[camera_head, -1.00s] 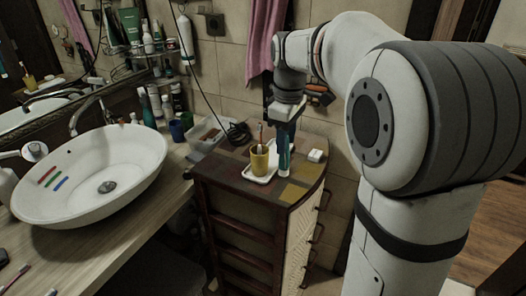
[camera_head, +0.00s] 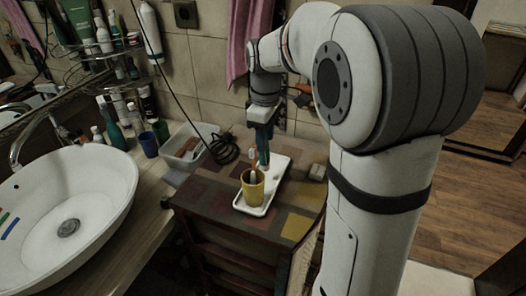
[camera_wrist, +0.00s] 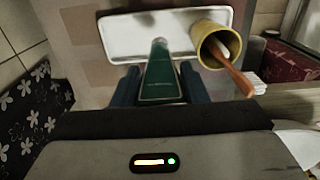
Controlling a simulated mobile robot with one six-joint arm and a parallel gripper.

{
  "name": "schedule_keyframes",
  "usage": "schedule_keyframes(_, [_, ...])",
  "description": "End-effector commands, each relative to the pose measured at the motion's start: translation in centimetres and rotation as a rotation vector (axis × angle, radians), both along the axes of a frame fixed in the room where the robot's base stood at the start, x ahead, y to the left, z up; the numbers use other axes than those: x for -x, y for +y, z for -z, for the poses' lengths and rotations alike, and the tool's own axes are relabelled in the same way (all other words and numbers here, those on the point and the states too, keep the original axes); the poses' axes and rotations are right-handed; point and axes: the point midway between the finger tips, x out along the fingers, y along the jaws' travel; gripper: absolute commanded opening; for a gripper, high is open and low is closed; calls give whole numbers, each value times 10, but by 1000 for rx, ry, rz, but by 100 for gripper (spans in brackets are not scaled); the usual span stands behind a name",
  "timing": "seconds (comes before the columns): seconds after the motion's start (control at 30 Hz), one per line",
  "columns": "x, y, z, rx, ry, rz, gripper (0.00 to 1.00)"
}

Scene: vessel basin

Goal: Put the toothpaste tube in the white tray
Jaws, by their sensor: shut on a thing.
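The toothpaste tube (camera_head: 263,157) is green-teal and hangs roughly upright from my gripper (camera_head: 262,128). In the wrist view the tube (camera_wrist: 160,78) sits between the two dark fingers of my gripper (camera_wrist: 160,88), which are shut on it. The white tray (camera_head: 282,172) lies on the cabinet top. The tube's lower end appears over the far part of the tray; whether it touches cannot be told. The tray (camera_wrist: 120,38) also shows beyond the tube in the wrist view.
A yellow cup (camera_head: 252,190) with a toothbrush stands on the tray, close to the tube. A clear bin (camera_head: 180,146) and a black cable (camera_head: 222,150) lie at the cabinet's left. A small pale block (camera_head: 317,172) is right of the tray. The white basin (camera_head: 95,190) is at left.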

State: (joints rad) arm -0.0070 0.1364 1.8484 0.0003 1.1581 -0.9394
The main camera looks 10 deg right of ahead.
Motion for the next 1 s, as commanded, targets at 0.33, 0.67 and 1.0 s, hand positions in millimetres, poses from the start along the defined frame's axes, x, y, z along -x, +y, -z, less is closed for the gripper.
schedule_keyframes(0.33, [0,0,40,-1,1,0,6])
schedule_keyframes(0.67, [0,0,44,0,-1,1,6])
schedule_keyframes(1.0, [0,-1,46,0,-1,1,60])
